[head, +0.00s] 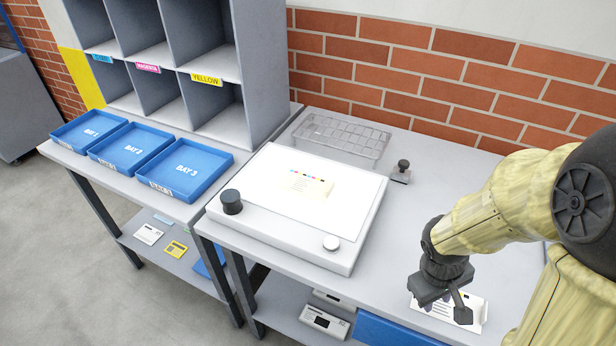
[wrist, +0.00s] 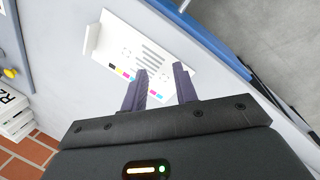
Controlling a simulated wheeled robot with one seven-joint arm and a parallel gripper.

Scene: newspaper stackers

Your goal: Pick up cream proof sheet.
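A cream sheet (head: 309,187) with a row of coloured marks lies flat on the white light table (head: 258,225). A second, whiter sheet (head: 474,318) lies near the front edge of the table, partly hidden by my gripper (head: 446,303) in the head view. In the wrist view this whiter sheet (wrist: 150,48) shows dark text lines, coloured squares and an upturned strip at its left end. My gripper (wrist: 160,86) is open, its two fingers apart over this sheet's edge with nothing between them. I cannot tell whether the fingers touch it.
A clear compartment tray (head: 340,138) and a small dark-knobbed stand (head: 401,171) are at the back of the table. Blue trays (head: 190,187) stand at the left before a grey pigeonhole rack (head: 236,120). A brick wall (head: 450,75) closes the back. Tabletop between light table and gripper is clear.

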